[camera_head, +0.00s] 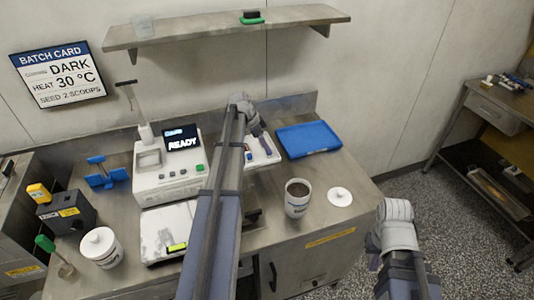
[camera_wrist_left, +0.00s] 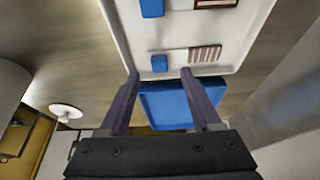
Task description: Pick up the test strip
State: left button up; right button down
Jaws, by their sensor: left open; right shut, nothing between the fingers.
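A white tray (camera_wrist_left: 125,30) fills the top of the left wrist view. On it lie a small blue tab (camera_wrist_left: 159,63) and a brown-and-white striped piece (camera_wrist_left: 205,54) in line with it; this looks like a test strip, though I cannot tell if the two are joined. Another blue piece (camera_wrist_left: 152,8) and a brown piece (camera_wrist_left: 215,3) lie farther up. My left gripper (camera_wrist_left: 160,74) is open and empty, its fingertips at the tray's near edge, either side of the tab. In the head view my left arm partly hides the white tray (camera_head: 270,158).
A blue tray (camera_head: 310,140) lies right of the white tray. A cup of brown contents (camera_head: 297,198) and a white lid (camera_head: 340,196) stand near the counter's front right. A white machine reading READY (camera_head: 165,182) stands left of my left arm. A shelf (camera_head: 225,26) hangs above.

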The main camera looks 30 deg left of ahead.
pick_arm(q)
jog(key=b+x, duration=0.2)
jog(key=x, duration=0.1)
jog(key=shift+f, duration=0.25)
jog(key=shift+r, duration=0.1)
grip_shut()
